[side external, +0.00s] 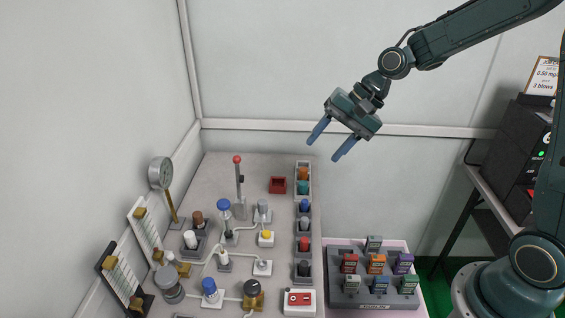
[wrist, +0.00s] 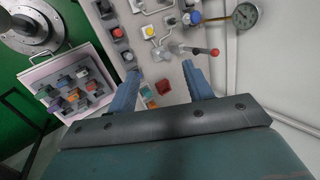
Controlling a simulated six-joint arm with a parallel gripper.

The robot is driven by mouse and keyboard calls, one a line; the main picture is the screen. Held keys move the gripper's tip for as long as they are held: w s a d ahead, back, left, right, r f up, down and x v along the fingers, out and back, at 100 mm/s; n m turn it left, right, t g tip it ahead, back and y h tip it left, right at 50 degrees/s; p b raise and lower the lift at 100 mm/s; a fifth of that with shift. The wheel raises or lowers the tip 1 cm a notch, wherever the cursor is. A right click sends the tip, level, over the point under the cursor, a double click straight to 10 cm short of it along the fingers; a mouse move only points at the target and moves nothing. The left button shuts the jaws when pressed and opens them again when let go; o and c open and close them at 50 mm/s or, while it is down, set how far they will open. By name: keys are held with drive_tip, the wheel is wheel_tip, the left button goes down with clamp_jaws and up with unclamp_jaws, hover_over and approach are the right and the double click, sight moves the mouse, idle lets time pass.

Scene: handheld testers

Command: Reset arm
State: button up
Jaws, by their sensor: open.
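My gripper (side external: 333,138) is open and empty, raised in the air above the back of the work table, with its two blue fingers spread apart. In the wrist view my gripper (wrist: 162,85) shows both fingers, with nothing between them but the table far below. The handheld testers (side external: 376,263) stand in several colours in a grey rack (side external: 345,298) at the right of the table. They also show at the left of the wrist view (wrist: 72,85). None is touched by my gripper.
The grey table (side external: 220,170) carries a red-knobbed lever (side external: 238,175), a small red box (side external: 277,185), a column of bins (side external: 304,228), a gauge (side external: 161,173) and several bottles and valves. A dark machine (side external: 515,150) stands at right. The air around my gripper is free.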

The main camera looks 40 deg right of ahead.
drive_tip(key=s+d+r+n+h, duration=0.1)
drive_tip(key=s+r+n, duration=0.3)
drive_tip(key=s, duration=0.7)
drive_tip(key=s+d+r+n+t+h, duration=0.1)
drive_tip(key=s+r+n+h, duration=0.3)
drive_tip(key=s, duration=0.8)
drive_tip(key=shift+s+d+r+n+t, duration=0.2)
drive_tip(key=shift+d+n+t, duration=0.15)
drive_tip(key=shift+n, duration=0.45)
